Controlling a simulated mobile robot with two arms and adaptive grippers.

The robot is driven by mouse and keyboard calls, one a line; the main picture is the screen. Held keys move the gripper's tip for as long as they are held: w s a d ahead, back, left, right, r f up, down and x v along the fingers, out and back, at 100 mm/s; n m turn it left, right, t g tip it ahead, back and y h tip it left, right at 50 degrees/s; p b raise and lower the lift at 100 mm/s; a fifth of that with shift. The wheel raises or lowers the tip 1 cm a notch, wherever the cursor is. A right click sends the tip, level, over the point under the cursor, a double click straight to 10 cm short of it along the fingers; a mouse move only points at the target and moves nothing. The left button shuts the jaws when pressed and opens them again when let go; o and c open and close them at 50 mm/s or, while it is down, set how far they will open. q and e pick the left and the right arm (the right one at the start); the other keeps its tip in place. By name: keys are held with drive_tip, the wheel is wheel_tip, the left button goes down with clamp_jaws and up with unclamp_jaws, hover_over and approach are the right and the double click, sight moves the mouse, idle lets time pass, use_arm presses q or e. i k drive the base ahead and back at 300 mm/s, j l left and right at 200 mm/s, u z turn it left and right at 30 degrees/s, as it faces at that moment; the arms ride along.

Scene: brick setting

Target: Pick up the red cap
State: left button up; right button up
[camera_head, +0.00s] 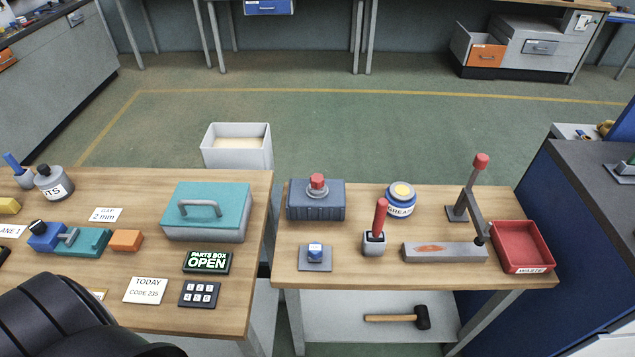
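A small red cap (317,181) sits upright on a round grey fitting on top of a ribbed blue-grey box (315,205), at the back left of the right-hand table. A black rounded part of my own body fills the bottom left corner, well apart from the cap. No fingertips of either gripper show.
The right-hand table (350,275) also holds a red-handled tool (380,218), a blue-white jar (401,199), a lever with a red knob (481,163) and a red waste tray (522,246). A teal-lidded box (206,211) stands on the left table, across a narrow gap.

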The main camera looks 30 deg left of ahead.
sight(316, 181)
drive_tip(key=l+u, duration=0.1)
drive_tip(key=u, duration=0.65)
drive_tip(key=i+l, duration=0.05)
